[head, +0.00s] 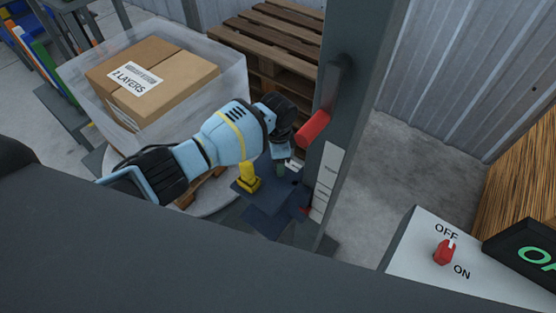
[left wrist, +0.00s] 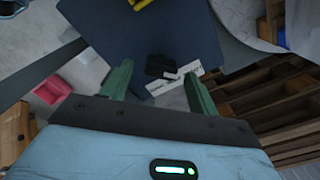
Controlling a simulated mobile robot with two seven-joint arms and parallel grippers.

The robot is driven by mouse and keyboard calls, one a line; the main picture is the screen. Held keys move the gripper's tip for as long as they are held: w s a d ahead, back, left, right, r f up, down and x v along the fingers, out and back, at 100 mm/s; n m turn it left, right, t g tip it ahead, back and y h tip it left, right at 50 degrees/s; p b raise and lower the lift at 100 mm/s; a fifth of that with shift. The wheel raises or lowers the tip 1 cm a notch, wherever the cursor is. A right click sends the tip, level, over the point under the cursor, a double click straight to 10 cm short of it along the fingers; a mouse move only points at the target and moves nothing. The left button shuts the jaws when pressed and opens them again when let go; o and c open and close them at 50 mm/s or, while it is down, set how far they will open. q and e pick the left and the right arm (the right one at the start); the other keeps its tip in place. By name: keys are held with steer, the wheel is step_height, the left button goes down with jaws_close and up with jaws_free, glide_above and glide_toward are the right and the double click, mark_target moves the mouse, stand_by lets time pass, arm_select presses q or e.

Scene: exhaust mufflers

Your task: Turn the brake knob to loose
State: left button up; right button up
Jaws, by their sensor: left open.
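A small black knob (left wrist: 160,66) with a white pointer sits on a dark blue plate (left wrist: 205,40). A white label (left wrist: 190,80) lies beside it, its text too small to read. My left gripper (left wrist: 157,72) is open, with its green fingers to either side of the knob in the left wrist view. I cannot tell how far the fingertips are from it. In the head view the left gripper (head: 284,162) hangs over the plate (head: 275,192) beside the grey post, and the arm partly hides the knob there. My right gripper is not in view.
A grey post (head: 350,110) with a red handle (head: 314,128) stands just right of the gripper. A yellow part (head: 248,178) stands on the plate's left. A box (head: 150,75) wrapped in film is behind left; wooden pallets (head: 275,35) stand behind. An OFF/ON switch (head: 444,252) is at right.

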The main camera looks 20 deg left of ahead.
arm_select(q)
step_height(320, 180, up, 6)
steer(key=shift+f+p, duration=0.15)
steer(key=shift+p, duration=0.25)
steer(key=shift+r, duration=0.5)
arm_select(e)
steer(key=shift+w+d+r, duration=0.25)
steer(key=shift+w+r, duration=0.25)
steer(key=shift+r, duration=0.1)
arm_select(q)
steer(key=shift+s+f, duration=0.1)
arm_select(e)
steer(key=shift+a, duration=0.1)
